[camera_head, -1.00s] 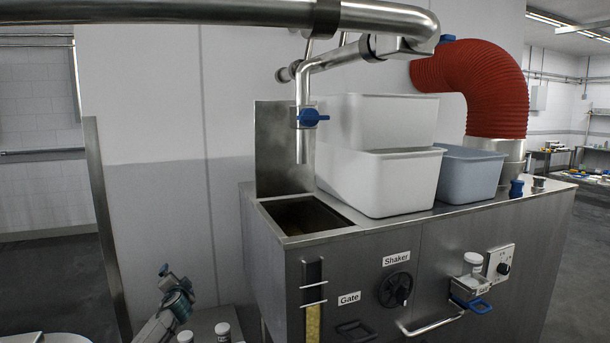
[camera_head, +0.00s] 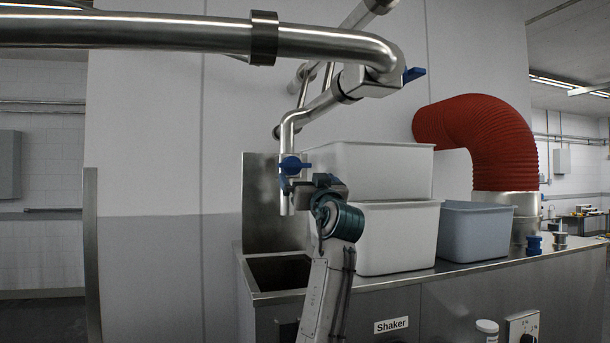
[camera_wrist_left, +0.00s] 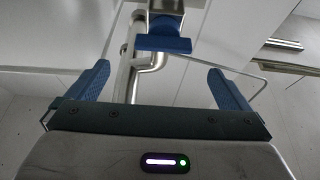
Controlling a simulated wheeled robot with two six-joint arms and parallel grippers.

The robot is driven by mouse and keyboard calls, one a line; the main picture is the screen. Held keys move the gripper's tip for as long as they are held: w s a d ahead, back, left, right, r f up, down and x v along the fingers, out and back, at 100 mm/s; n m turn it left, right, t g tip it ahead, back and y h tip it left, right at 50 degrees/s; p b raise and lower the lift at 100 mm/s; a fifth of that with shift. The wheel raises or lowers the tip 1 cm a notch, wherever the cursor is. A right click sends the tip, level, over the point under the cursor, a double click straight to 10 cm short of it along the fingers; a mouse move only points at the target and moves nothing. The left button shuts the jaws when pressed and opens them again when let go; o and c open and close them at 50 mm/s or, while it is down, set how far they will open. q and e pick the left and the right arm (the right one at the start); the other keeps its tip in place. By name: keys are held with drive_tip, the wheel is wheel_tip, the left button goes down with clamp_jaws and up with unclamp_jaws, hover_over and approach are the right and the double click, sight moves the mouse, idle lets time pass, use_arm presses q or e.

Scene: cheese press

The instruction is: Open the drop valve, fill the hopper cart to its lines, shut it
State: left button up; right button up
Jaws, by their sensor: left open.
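The drop valve has a blue handle (camera_head: 295,165) on a steel drop pipe (camera_head: 287,205), above the open hopper (camera_head: 264,298) in the steel cart top. My left gripper (camera_head: 302,181) is open at the valve's height, close beside the handle. In the left wrist view the blue handle (camera_wrist_left: 165,44) lies ahead of and between the two spread blue fingers (camera_wrist_left: 158,70), with nothing gripped. Contact with the handle cannot be told. The hopper's fill level and its lines are not visible now. My right gripper is out of view.
White tubs (camera_head: 400,240) and a grey tub (camera_head: 472,235) stand on the cart just right of the arm. A red hose (camera_head: 490,140) rises behind them. A large steel pipe (camera_head: 200,38) crosses overhead. A second blue handle (camera_head: 413,75) sits on the upper pipe.

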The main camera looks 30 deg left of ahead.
sight(296, 166)
use_arm(q)
drive_tip(key=a, duration=0.1)
drive_tip(key=w+a+r+p, duration=0.2)
drive_tip(key=a, duration=0.1)
drive_tip(key=shift+r, duration=0.2)
drive_tip(key=p+x, duration=0.3)
drive_tip(key=x, duration=0.2)
drive_tip(key=shift+w+d+f, duration=0.15)
drive_tip(key=shift+w+f, duration=0.05)
drive_tip(key=shift+w+a, duration=0.2)
drive_tip(key=shift+a, duration=0.15)
drive_tip(key=shift+w, duration=0.1)
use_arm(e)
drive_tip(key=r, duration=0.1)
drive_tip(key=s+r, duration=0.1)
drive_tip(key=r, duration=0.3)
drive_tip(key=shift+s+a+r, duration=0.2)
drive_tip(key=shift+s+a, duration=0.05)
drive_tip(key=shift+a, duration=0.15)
use_arm(q)
drive_tip(key=shift+d, duration=0.1)
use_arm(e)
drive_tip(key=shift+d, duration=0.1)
use_arm(q)
drive_tip(key=c, duration=0.9)
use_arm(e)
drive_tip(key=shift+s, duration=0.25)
